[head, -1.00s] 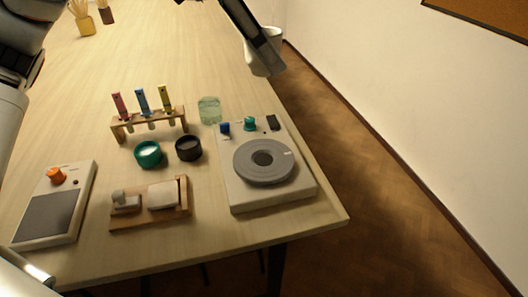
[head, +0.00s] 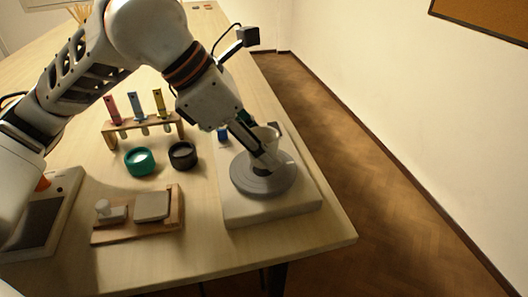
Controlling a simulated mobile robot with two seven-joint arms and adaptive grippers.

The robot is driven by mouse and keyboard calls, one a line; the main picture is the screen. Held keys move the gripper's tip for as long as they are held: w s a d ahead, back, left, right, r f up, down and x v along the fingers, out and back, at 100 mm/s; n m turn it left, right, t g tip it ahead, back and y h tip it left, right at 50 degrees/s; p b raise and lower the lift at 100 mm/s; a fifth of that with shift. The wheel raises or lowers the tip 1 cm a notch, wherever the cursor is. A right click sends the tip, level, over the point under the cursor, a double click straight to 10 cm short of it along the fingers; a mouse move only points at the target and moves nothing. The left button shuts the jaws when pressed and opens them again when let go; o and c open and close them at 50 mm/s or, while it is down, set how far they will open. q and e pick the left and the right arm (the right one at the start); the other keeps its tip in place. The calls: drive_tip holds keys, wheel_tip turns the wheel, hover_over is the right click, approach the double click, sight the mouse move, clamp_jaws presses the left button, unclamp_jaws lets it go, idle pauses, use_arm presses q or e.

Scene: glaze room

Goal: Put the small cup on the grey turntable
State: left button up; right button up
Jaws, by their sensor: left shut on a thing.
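The cup is over the middle of the grey turntable (head: 254,188), a round disc on a pale box-shaped base (head: 272,211). I cannot tell whether the cup's foot touches the disc, because the fingers hide it. My right gripper is not in view.
A wooden rack (head: 144,128) with several coloured-top tubes stands left. A green jar (head: 140,160), a black jar (head: 183,155) and a wooden block holder (head: 136,225) are left of the turntable. The table's edge is close on the right.

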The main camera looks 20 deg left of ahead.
use_arm(q)
drive_tip(key=shift+f, duration=0.9)
drive_tip(key=o, duration=1.2)
